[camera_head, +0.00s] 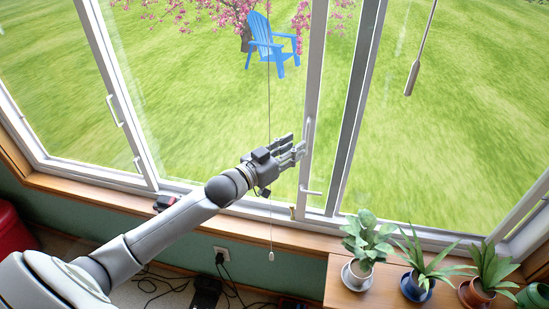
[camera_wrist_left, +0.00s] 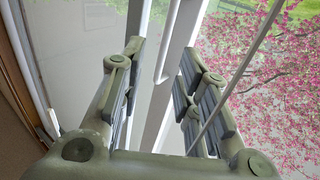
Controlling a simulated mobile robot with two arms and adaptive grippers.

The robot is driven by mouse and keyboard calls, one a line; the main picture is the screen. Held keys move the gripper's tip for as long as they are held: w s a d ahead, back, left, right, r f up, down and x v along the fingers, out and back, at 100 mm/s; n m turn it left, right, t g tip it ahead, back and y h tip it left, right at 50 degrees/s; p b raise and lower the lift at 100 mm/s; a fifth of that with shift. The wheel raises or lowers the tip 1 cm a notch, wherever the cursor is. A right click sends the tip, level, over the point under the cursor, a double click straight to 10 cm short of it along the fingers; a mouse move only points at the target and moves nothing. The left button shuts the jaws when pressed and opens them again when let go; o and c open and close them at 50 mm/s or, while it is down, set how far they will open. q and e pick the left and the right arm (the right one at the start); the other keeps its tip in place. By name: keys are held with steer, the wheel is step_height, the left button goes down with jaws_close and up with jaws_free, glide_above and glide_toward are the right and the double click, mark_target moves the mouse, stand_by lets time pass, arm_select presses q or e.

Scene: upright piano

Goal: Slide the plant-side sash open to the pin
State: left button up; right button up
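The plant-side sash has a pale vertical stile (camera_head: 316,80) near the middle of the window. A long pull handle (camera_head: 307,150) stands on it, with a small lever (camera_head: 311,192) lower down. My left gripper (camera_head: 303,148) is just left of this handle. In the left wrist view my left gripper (camera_wrist_left: 158,88) is open, its finger pairs apart. The handle (camera_wrist_left: 164,45) shows beyond and between them; I cannot tell whether they touch. A small tan peg (camera_head: 292,211), perhaps the pin, stands at the bottom track. My right gripper is not in view.
Potted plants (camera_head: 367,245) stand on a wooden ledge (camera_head: 340,291) at lower right. A wand (camera_head: 412,77) hangs at upper right. Another sash handle (camera_head: 114,110) is at left.

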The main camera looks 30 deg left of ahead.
arm_select(q)
steer(key=v, duration=0.7)
stand_by(0.5)
steer(key=s+a+f+n+g+y, duration=0.1)
steer(key=a+f+g+y, duration=0.15)
steer(key=f, duration=0.85)
steer(key=s+a+f+n+g+y, duration=0.15)
steer(key=a+f, duration=0.25)
steer(key=f, duration=0.7)
steer(key=s+f+g+y, duration=0.1)
steer(key=s+f+g, duration=0.1)
steer(key=s+f, duration=0.45)
steer(key=s+f+g+y, duration=0.1)
steer(key=s+f, duration=0.2)
steer(key=f, duration=0.7)
steer(key=s+d+f+g, duration=0.3)
steer(key=s+f+g, duration=0.1)
steer(key=s+f, duration=0.9)
steer(key=s+d+f+m+g, duration=0.1)
steer(key=s+d+f, duration=0.3)
steer(key=s, duration=0.7)
steer(key=s+d+f+g, duration=0.4)
steer(key=s+d+f, duration=0.1)
steer(key=s, duration=0.6)
steer(key=shift+d+f+m, duration=0.2)
steer(key=shift+f+m, duration=0.05)
steer(key=shift+m, duration=0.1)
